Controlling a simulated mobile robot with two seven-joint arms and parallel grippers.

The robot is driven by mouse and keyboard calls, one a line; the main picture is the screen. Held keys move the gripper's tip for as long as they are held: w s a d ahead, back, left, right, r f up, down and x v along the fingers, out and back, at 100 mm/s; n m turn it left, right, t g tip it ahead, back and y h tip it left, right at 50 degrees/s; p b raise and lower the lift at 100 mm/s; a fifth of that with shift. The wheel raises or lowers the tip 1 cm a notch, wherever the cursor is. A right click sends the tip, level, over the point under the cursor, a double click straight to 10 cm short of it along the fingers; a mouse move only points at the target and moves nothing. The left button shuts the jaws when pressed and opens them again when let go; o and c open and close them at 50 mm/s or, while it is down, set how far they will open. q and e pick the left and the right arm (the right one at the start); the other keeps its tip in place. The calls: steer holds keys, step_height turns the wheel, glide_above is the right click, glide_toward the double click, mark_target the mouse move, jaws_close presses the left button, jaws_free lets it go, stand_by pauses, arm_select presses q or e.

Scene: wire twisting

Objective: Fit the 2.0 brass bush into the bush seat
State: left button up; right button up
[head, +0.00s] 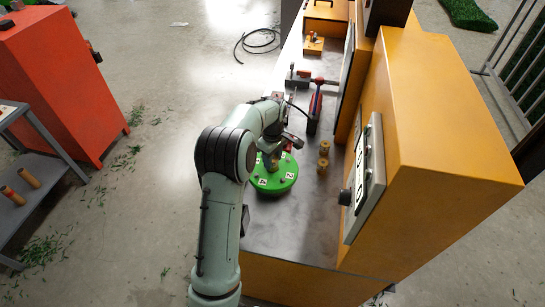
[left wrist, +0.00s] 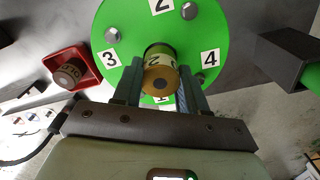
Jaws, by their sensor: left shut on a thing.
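My left gripper (head: 273,150) points down over a round green plate (head: 275,184) on the dark bench top. In the left wrist view its two fingers (left wrist: 160,92) are shut on a brass bush (left wrist: 160,82) with a pale label, only partly readable. The bush stands over the middle of the green plate (left wrist: 125,28), which bears number labels 1 to 4 and grey bolts. The bush and fingers hide the plate's centre, so I cannot tell whether the bush is in a seat or above it. My right gripper is not in view.
Two brass bushes (head: 323,148) (head: 322,166) stand on the bench right of the plate. A red-handled tool (head: 315,106) lies behind. A red holder with a brown round part (left wrist: 67,72) shows in the left wrist view. An orange cabinet (head: 440,120) bounds the right side.

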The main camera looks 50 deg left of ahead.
mark_target(273, 158)
arm_select(q)
steer(key=shift+f+b, duration=0.35)
steer(key=shift+f, duration=0.8)
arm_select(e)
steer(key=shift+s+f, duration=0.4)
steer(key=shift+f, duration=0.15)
arm_select(q)
steer(key=o, duration=1.3)
step_height(273, 158, up, 13)
steer(key=p, duration=0.1)
steer(key=shift+r, duration=0.2)
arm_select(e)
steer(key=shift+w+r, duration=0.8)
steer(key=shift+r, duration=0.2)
arm_select(q)
steer(key=shift+d+f, duration=0.1)
steer(key=shift+f, duration=0.05)
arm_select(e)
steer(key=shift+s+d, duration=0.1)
